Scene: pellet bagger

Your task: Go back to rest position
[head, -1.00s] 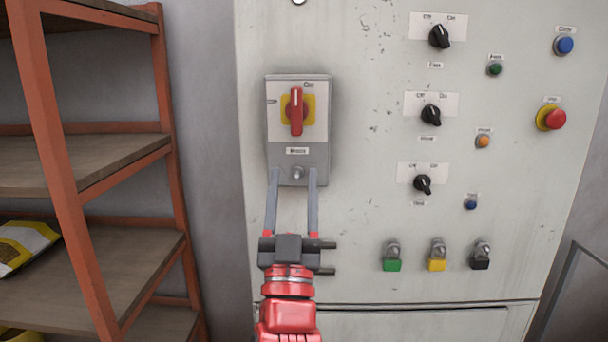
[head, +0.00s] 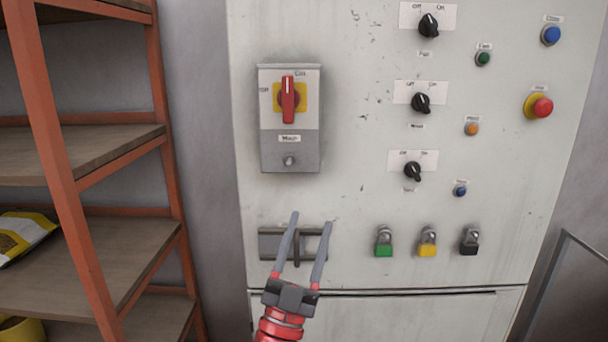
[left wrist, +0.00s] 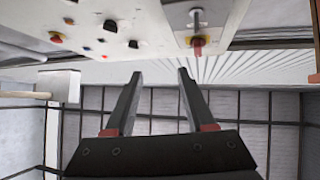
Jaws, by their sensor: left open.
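My left gripper (head: 310,222) is open and empty in the head view. It is in front of the lower left of the grey control cabinet (head: 350,215), below the main switch box (head: 290,150) and overlapping a dark grey latch (head: 270,243) in the picture. The box carries a red rotary handle (head: 288,100) on a yellow plate, standing upright toward the On label. In the left wrist view the open fingers (left wrist: 157,75) hold nothing, and the red handle (left wrist: 198,42) shows above them. My right gripper is not in view.
Three black selector knobs run down the panel, the middle one (head: 421,103) among them. Green (head: 384,247), yellow (head: 428,247) and black (head: 470,246) padlocks hang below. A red emergency button (head: 541,107) is at right. An orange-framed shelf (head: 70,160) stands close on the left.

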